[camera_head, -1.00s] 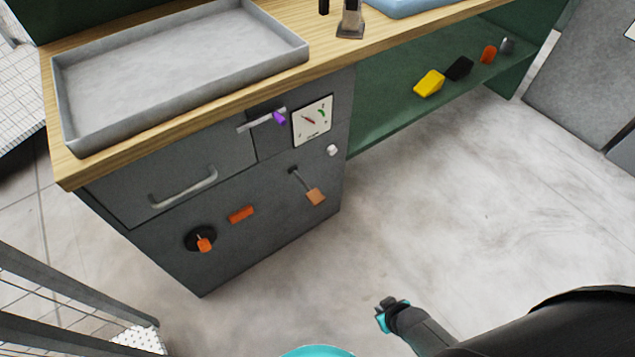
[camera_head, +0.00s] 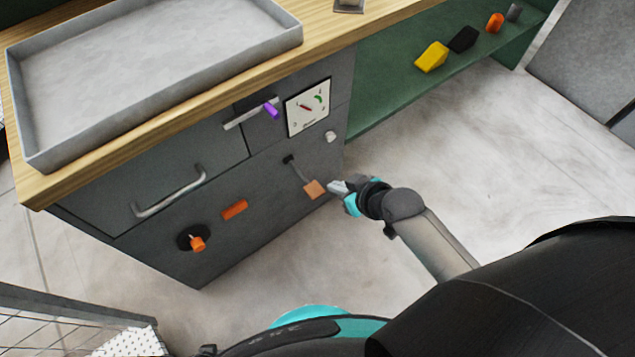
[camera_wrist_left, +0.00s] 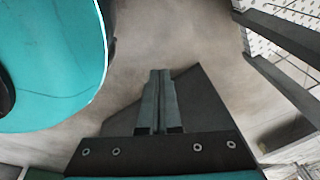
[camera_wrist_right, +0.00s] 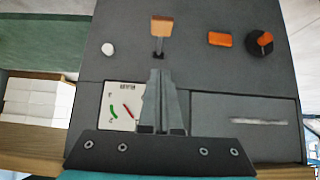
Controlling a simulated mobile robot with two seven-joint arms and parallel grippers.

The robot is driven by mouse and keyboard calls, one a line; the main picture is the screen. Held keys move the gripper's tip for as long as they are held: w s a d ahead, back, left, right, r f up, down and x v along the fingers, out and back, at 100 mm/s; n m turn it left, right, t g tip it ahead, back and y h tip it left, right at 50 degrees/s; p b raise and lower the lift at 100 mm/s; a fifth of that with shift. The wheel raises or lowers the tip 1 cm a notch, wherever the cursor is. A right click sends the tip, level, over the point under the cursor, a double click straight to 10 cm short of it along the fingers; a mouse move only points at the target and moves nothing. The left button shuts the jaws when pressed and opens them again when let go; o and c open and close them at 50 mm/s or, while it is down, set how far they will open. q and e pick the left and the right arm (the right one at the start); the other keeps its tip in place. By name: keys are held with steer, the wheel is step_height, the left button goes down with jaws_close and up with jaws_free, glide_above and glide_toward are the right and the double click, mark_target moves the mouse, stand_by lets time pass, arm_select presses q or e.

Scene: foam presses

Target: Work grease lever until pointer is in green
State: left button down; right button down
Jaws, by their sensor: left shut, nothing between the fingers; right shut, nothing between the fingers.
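The grease lever (camera_head: 314,189) has a tan block handle on a thin dark stem and slants down from the grey cabinet front. It also shows in the right wrist view (camera_wrist_right: 162,26). The white gauge (camera_head: 308,107) sits above it; its red pointer lies apart from the green arc, also in the right wrist view (camera_wrist_right: 122,106). My right gripper (camera_head: 333,187) is shut and empty, just right of the handle in the head view; the right wrist view shows its fingers pointing at the cabinet front. My left gripper (camera_wrist_left: 158,72) is shut and empty over the floor, away from the lever.
The cabinet also bears a purple-handled lever (camera_head: 271,110), a white knob (camera_head: 330,137), an orange block (camera_head: 235,209), an orange-handled dial (camera_head: 197,243) and a drawer handle (camera_head: 170,193). A grey tray (camera_head: 160,118) lies on the worktop.

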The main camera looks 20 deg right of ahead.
mark_target(312, 187)
arm_select(q)
steer(key=shift+s+f, duration=0.1)
arm_select(e)
steer(key=shift+f, duration=0.1)
